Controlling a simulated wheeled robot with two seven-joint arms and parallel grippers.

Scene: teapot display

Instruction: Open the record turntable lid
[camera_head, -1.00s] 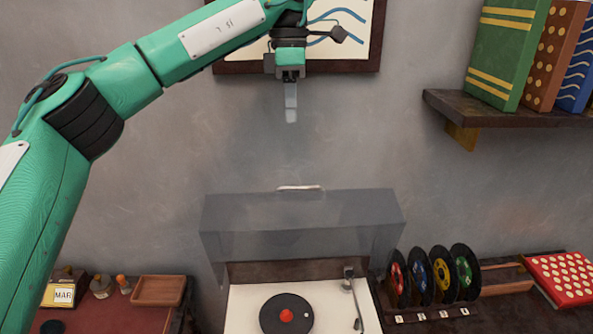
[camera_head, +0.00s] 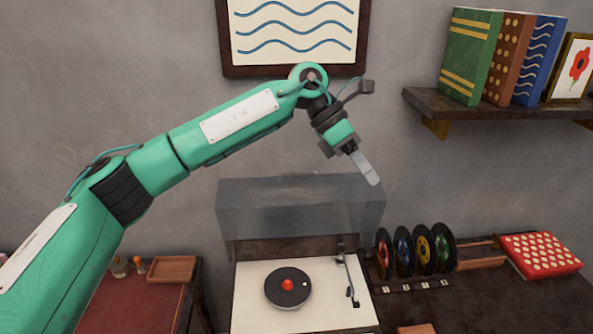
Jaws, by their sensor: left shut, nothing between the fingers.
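The record turntable (camera_head: 250,310) has a cream top, a black record with a red centre (camera_head: 288,287), and a tonearm (camera_head: 347,280) at its right. Its see-through grey lid (camera_head: 285,208) stands raised at the back, hinged up against the wall side, and the deck lies uncovered. My left gripper (camera_head: 372,180) is shut and empty, pointing down and right in front of the lid's upper right part. I cannot tell if it touches the lid. My right gripper does not show.
Several colourful records stand in a rack (camera_head: 410,286) right of the turntable, beside a red dotted box (camera_head: 540,252). A shelf (camera_head: 470,106) with books is above right. A framed wave picture (camera_head: 295,35) hangs on the wall. A wooden tray (camera_head: 172,268) sits at left.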

